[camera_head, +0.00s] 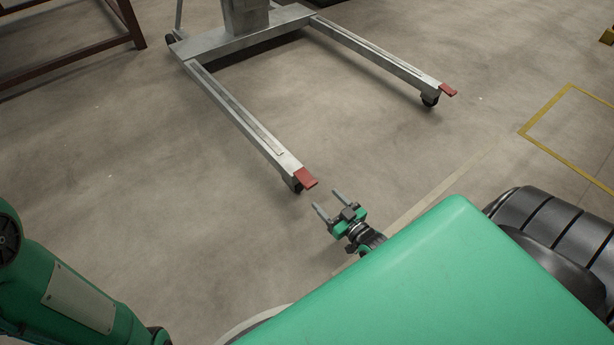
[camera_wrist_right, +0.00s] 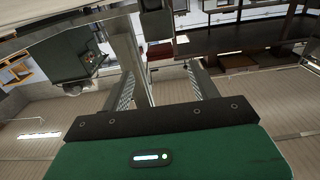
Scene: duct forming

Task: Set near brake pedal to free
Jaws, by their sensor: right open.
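The near brake pedal (camera_head: 306,178) is a small red plate at the front end of the near leg of a grey wheeled lift frame, above a dark caster (camera_head: 293,184). I cannot tell its exact tilt. My right gripper (camera_head: 325,199) is open and empty, just in front of and below the pedal in the head view, apart from it. In the right wrist view a red patch (camera_wrist_right: 160,51), likely this pedal, shows beyond and between the open fingers (camera_wrist_right: 161,84). My left gripper is out of view; only its green arm shows at lower left.
The far leg (camera_head: 375,55) ends in another red pedal (camera_head: 448,90) over a caster. A dark red metal frame (camera_head: 75,42) stands at upper left. Yellow floor tape (camera_head: 550,105) lies at right. The floor between the legs is clear.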

